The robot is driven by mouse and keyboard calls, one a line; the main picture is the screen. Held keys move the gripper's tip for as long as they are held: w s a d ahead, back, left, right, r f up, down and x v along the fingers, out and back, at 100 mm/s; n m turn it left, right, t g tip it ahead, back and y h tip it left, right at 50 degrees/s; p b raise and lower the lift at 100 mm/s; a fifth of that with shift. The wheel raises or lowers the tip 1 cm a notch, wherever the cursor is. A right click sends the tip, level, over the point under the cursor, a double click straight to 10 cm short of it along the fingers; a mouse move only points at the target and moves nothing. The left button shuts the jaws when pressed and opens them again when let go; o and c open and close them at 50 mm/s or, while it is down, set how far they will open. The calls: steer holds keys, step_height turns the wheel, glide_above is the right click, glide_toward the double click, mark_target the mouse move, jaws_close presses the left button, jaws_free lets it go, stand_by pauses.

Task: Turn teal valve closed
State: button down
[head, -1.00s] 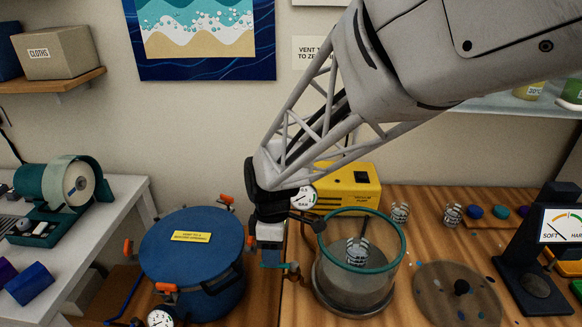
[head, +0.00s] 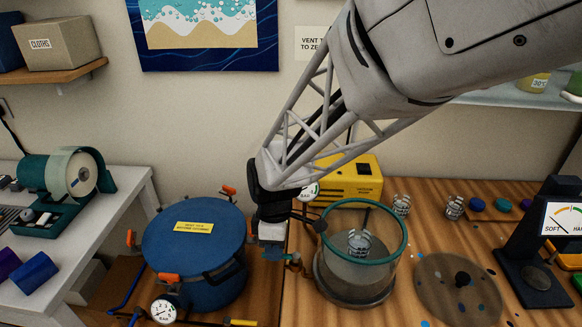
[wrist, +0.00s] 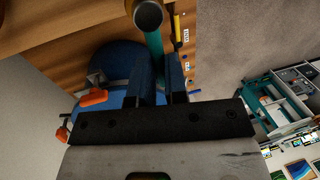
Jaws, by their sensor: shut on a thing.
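My gripper (head: 271,246) points down between the blue pot and the clear chamber, its jaws shut on the teal valve handle. In the wrist view the teal valve handle (wrist: 154,42) runs between the two dark fingers, with a round grey pipe end above it. In the head view only a small teal part of the valve (head: 272,254) shows under the gripper, beside a copper-coloured fitting (head: 294,259) next to the chamber. Most of the valve is hidden by the fingers, so its exact angle is hard to tell.
The clear chamber (head: 330,281) with a teal rim stands close on the right. The blue pot (head: 194,241) with orange clamps stands on the left. A yellow vacuum pump (head: 353,182) is behind. A loose round lid (head: 447,297) lies to the right.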

steer(key=shift+s, duration=0.1)
stand_by(0.3)
steer(key=s+d+n+t+h, duration=0.2)
steer(key=s+d+n, duration=0.2)
steer(key=n, duration=1.4)
steer(key=shift+s+d, duration=0.25)
steer(key=shift+s, duration=0.25)
steer(key=c, duration=1.1)
jaws_free()
steer(key=shift+c, duration=0.2)
steer(key=shift+r, duration=0.1)
step_height(320, 180, up, 8)
steer(key=a, duration=0.1)
steer(key=shift+a+f, duration=0.25)
